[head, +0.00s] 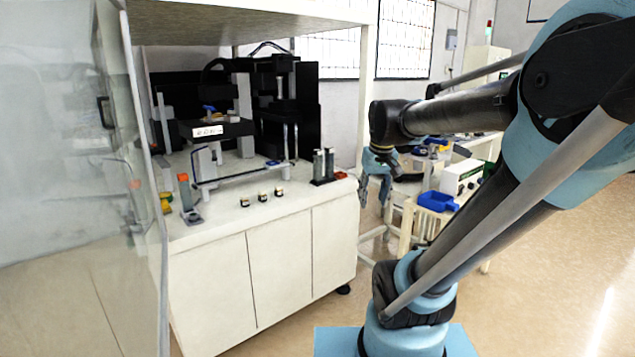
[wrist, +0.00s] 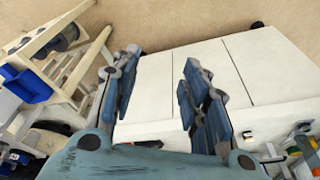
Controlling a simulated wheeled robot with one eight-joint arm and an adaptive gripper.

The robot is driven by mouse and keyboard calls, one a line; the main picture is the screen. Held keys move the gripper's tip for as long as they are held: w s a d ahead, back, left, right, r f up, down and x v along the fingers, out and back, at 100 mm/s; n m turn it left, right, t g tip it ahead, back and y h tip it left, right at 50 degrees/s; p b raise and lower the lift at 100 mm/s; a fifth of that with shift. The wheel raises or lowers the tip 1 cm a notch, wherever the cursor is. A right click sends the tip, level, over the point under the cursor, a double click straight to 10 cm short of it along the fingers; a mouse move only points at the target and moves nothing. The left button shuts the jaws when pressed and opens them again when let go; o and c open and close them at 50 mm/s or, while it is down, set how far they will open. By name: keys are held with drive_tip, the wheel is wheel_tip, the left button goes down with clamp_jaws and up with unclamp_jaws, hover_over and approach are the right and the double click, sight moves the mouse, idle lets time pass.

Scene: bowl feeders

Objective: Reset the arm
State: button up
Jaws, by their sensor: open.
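My arm reaches in from the right in the head view, and its wrist bends down at the front of the white workstation. My gripper (head: 376,186) hangs in the gap between the workstation cabinet (head: 277,257) and the table to its right. In the wrist view my gripper (wrist: 160,82) has its two blue fingers spread wide apart, with nothing between them. The white cabinet front (wrist: 182,80) and the tan floor show behind the fingers.
Behind my gripper stands a table with a blue bin (head: 437,201) and a white box (head: 462,177). Several small black parts (head: 262,196) and a black machine (head: 290,105) stand on the workstation. A clear panel (head: 75,190) stands at the left. Open floor lies at right.

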drive_tip(key=s+d+f+m, duration=0.1)
drive_tip(key=s+d+f, duration=0.1)
drive_tip(key=s+f, duration=1.1)
drive_tip(key=shift+s+d+g, duration=0.3)
drive_tip(key=shift+s+d, duration=0.05)
drive_tip(key=shift+d, duration=0.05)
drive_tip(key=shift+w+f, duration=0.15)
drive_tip(key=shift+w, duration=0.35)
